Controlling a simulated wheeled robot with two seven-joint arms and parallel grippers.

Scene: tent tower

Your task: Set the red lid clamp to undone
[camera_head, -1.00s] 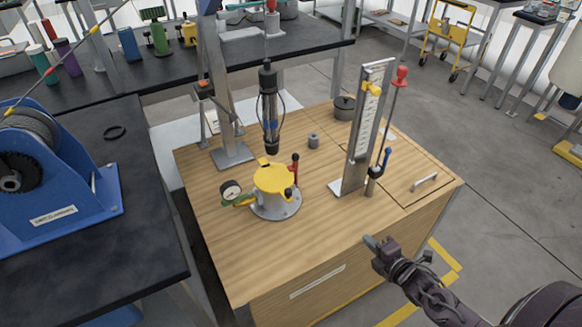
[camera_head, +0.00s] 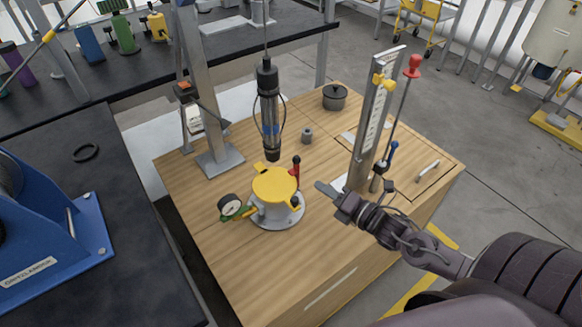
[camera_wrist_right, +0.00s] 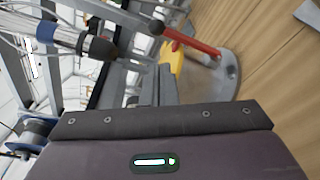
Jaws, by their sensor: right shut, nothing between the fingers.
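The red lid clamp (camera_head: 296,168) stands roughly upright at the right side of a pot with a yellow lid (camera_head: 272,185). Its handle is red with a dark end. In the right wrist view the red clamp handle (camera_wrist_right: 195,43) lies slanted across the upper middle, beside part of the yellow lid (camera_wrist_right: 177,62). My right gripper (camera_head: 326,189) is shut and empty, to the right of the pot and apart from the clamp. Its fingers (camera_wrist_right: 166,84) point toward the yellow lid in the wrist view. My left gripper is not in view.
A pressure gauge (camera_head: 231,206) sits at the pot's left. A dark cylinder tool (camera_head: 268,105) hangs behind the pot. A scale post (camera_head: 369,125) and a red-knobbed lever (camera_head: 413,68) stand right of it. The wooden top (camera_head: 215,245) is clear in front.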

